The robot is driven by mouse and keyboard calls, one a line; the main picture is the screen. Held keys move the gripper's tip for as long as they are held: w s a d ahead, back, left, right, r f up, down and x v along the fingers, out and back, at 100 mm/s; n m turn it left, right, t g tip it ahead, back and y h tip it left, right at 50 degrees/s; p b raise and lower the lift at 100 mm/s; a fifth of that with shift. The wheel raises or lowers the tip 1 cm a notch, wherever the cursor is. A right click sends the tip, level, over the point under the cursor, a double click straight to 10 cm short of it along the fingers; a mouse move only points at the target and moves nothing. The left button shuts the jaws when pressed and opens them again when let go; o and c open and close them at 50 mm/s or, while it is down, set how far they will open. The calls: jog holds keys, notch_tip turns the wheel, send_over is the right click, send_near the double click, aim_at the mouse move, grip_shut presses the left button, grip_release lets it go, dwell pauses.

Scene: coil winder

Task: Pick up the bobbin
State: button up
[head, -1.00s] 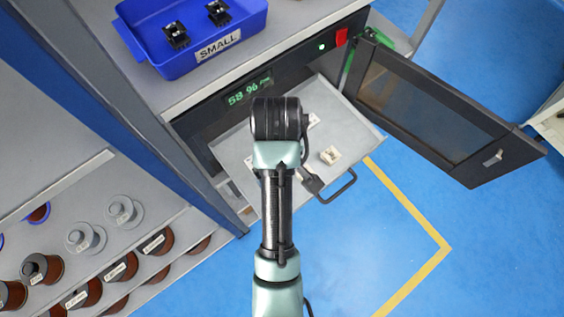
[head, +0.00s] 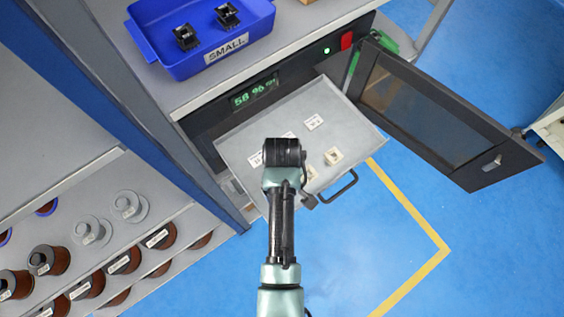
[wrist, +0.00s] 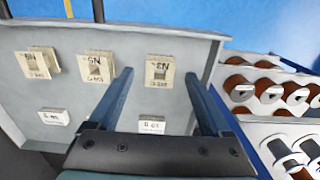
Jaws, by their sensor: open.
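Several small cream square bobbins stand on the grey pulled-out tray (head: 345,110). In the wrist view they form a row: a left bobbin (wrist: 37,63), a middle bobbin (wrist: 97,66) and a right bobbin (wrist: 160,71). My gripper (wrist: 158,76) is open and empty. Its two blue fingers point at the row, with the right bobbin framed between the tips; I cannot tell how far apart in height they are. In the head view one bobbin (head: 333,156) shows clearly and another (head: 309,172) is beside my wrist, which hides my fingers.
White label plates (head: 314,122) lie on the tray. A dark door (head: 435,110) stands open at right, and the tray's handle (head: 338,187) sticks out in front. A blue bin (head: 200,38) is above. Wire spools (head: 47,260) fill the left shelves. Blue floor is clear at lower right.

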jog(key=shift+f, duration=0.9)
grip_shut()
